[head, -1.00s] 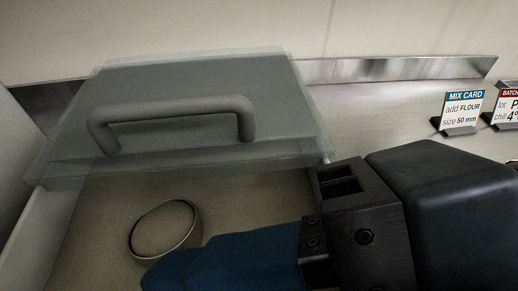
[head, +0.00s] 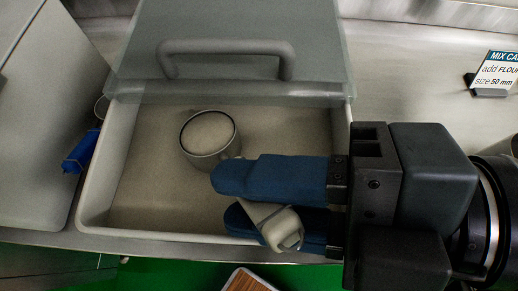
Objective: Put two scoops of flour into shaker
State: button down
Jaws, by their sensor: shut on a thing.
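A round scoop (head: 208,151) with a pale handle is inside the flour bin, its cup upright and filled with flour close to the rim. My gripper (head: 228,198) has two blue fingers and is shut on the scoop's handle, whose end sticks out between them. The bin (head: 90,208) is a pale open box with flour (head: 140,185) across its bottom. Whether the cup touches the flour below is unclear. A clear lid (head: 225,75) with a grey handle covers the bin's back part; the front is uncovered. I cannot make out the shaker.
A grey panel (head: 45,120) stands left of the bin, with a blue-handled item (head: 82,152) in the gap. A mix card (head: 494,70) reading "add FLOUR, size 50 mm" stands on the counter at right. A wood-topped object (head: 246,281) is at the lower edge.

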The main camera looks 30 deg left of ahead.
jog(key=shift+s+d+f+b, duration=0.15)
jog(key=shift+s+f+b, duration=0.1)
jog(key=shift+f+b, duration=0.4)
jog(key=shift+s+d+f+n+b, duration=0.15)
jog(key=shift+d+n+b, duration=0.15)
jog(key=shift+b, duration=0.5)
jog(key=shift+d+r+y, duration=0.1)
jog(key=shift+r+y, duration=0.2)
jog(key=shift+r+p, duration=0.6)
jog(key=shift+p, duration=0.2)
jog(key=shift+s+d+r+p, duration=0.2)
jog(key=shift+d+r+p, duration=0.2)
jog(key=shift+r+p, duration=0.2)
jog(key=shift+n+y, duration=0.4)
jog(key=shift+y, duration=0.1)
jog(key=r+p, duration=0.1)
jog(key=p, duration=0.1)
jog(key=r+p, duration=0.1)
jog(key=r, duration=0.1)
jog(key=r+p, duration=0.2)
jog(key=shift+s+d+r+p, duration=0.1)
jog(key=shift+d+r+p, duration=0.15)
jog(key=shift+d+p, duration=0.05)
jog(key=shift+s+d+r+p, duration=0.1)
jog(key=shift+d+r+p, duration=0.1)
jog(key=shift+r+p, duration=1.1)
